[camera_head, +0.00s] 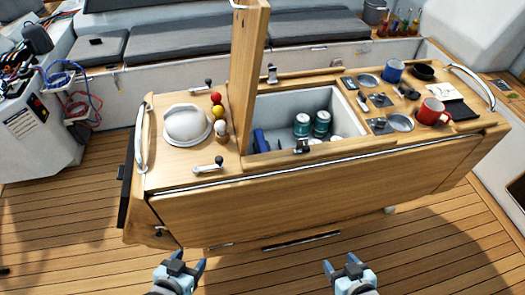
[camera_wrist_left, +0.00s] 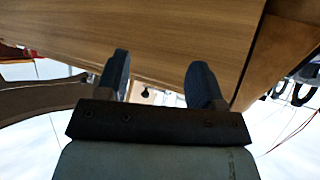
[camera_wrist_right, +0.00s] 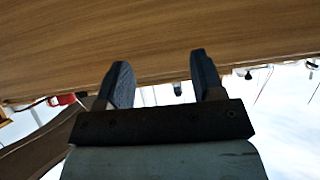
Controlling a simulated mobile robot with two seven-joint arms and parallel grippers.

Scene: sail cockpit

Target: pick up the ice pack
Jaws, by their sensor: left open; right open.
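A blue slab (camera_head: 259,140), which looks like the ice pack, stands at the left end of the open white-lined well (camera_head: 290,102) in the cockpit table. Only its upper part shows; the front wall hides the rest. My left gripper (camera_head: 190,264) is open and empty, low in front of the table at the left. My right gripper (camera_head: 340,265) is open and empty, also in front of the table, further right. The left wrist view shows spread fingers (camera_wrist_left: 160,65) near the wooden panel. The right wrist view also shows spread fingers (camera_wrist_right: 160,65).
Teal cans (camera_head: 302,124) stand in the well, right of the blue slab. A wooden post (camera_head: 247,70) rises at the well's left end. A white bowl-like thing (camera_head: 187,123) and small balls (camera_head: 217,112) lie left. A red mug (camera_head: 431,112) and a blue mug (camera_head: 393,71) stand right.

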